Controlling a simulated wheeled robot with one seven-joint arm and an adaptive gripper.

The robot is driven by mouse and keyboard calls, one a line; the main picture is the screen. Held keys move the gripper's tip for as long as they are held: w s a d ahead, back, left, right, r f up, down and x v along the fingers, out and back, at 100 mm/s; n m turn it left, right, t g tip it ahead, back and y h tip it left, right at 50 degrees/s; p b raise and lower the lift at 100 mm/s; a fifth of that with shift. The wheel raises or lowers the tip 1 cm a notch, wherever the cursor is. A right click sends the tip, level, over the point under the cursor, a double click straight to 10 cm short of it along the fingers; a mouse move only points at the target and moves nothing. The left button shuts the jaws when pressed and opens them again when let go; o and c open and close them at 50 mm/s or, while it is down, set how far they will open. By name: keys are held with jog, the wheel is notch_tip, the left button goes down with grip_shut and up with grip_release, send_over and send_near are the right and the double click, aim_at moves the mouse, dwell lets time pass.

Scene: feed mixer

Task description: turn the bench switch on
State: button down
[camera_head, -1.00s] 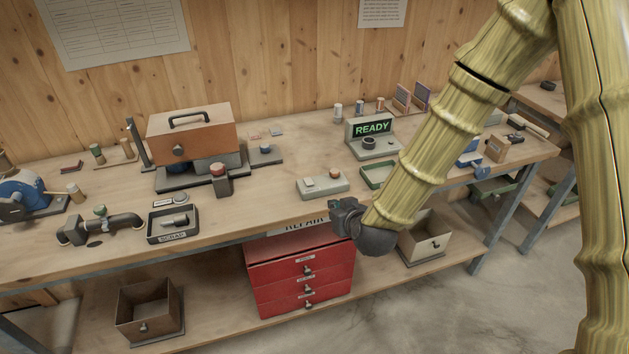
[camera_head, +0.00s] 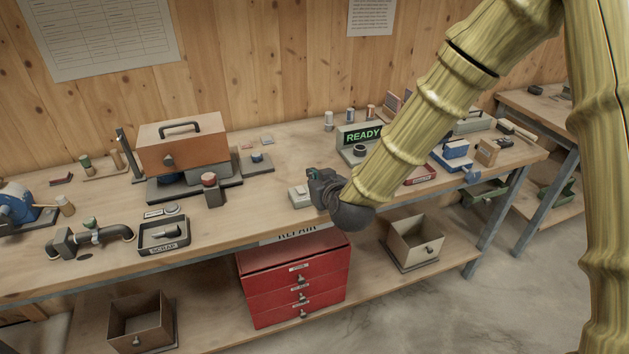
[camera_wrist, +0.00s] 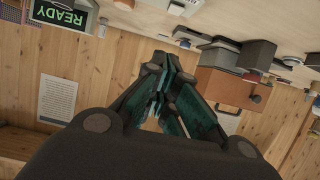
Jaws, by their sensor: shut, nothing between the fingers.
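A pale grey switch box (camera_head: 299,197) lies low on the bench (camera_head: 262,212) near its front edge. It looks like the bench switch. My gripper (camera_head: 315,177) is at its right and hides most of it in the head view. I cannot tell whether they touch, or how the switch is set. In the wrist view my gripper's dark, teal-padded fingers (camera_wrist: 165,75) are shut with nothing held. The switch box is not clear in that view.
A READY display (camera_head: 363,134) stands behind my gripper. A red-topped block (camera_head: 211,190) and an orange-brown machine (camera_head: 184,148) stand to the left. A scrap tray (camera_head: 164,247) lies further left. Red drawers (camera_head: 293,279) sit below the bench.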

jog(key=p, duration=0.3)
send_over(300, 190)
jog(key=s+d, duration=0.2)
jog(key=f, duration=0.3)
jog(key=shift+w+a, duration=0.15)
jog(key=shift+a, duration=0.05)
jog(key=shift+f, duration=0.85)
jog(key=shift+s+d+f+p, duration=0.1)
jog(key=shift+s+f+p, duration=0.1)
jog(key=shift+f, duration=0.4)
jog(key=shift+s+f+p, duration=0.15)
jog(key=shift+f, duration=0.4)
